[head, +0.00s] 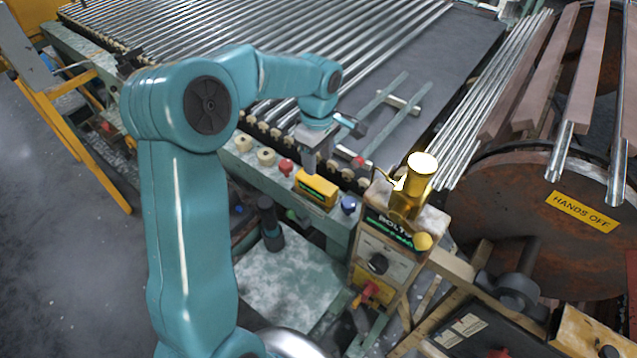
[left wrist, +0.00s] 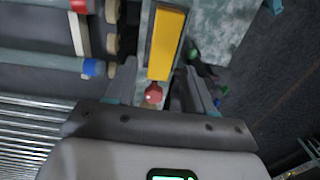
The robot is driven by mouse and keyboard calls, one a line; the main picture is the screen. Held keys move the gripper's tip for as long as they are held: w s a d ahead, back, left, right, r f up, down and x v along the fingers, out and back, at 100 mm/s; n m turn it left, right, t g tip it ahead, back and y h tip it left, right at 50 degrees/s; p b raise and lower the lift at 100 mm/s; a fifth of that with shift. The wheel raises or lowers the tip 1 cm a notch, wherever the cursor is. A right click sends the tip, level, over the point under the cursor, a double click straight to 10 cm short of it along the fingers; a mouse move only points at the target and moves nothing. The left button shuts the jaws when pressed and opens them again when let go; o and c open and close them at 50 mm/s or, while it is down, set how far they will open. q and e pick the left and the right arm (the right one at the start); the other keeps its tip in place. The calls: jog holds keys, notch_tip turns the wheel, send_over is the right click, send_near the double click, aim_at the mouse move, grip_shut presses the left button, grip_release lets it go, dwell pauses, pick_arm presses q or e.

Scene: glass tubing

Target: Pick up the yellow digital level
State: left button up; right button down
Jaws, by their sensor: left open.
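The yellow digital level (head: 316,188) is a small yellow block with a dark front face. It lies on the green rail along the machine's front edge. In the left wrist view the level (left wrist: 166,45) shows as a long yellow strip ahead of the fingertips, between their lines. My left gripper (head: 318,162) points down just above and behind the level in the head view. In the left wrist view its fingers (left wrist: 160,82) are apart, with nothing held. I cannot tell the exact height gap. My right gripper is not in view.
A red knob (head: 286,166) sits left of the level, and a blue knob (head: 348,205) sits right of it. A brass cylinder (head: 414,180) stands on the control box (head: 382,255) to the right. Metal rollers (head: 250,45) lie behind.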

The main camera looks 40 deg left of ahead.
aim_at(316, 181)
pick_arm(q)
notch_tip(316, 181, down, 3)
jog(key=shift+a+f, duration=0.1)
jog(key=shift+s+f+p, duration=0.3)
jog(key=shift+s, duration=0.05)
notch_tip(316, 181, down, 4)
jog(key=shift+w+f+p, duration=0.1)
jog(key=shift+w+p, duration=0.05)
jog(key=shift+p, duration=0.6)
jog(key=shift+f, duration=0.45)
jog(key=c, duration=0.5)
grip_shut()
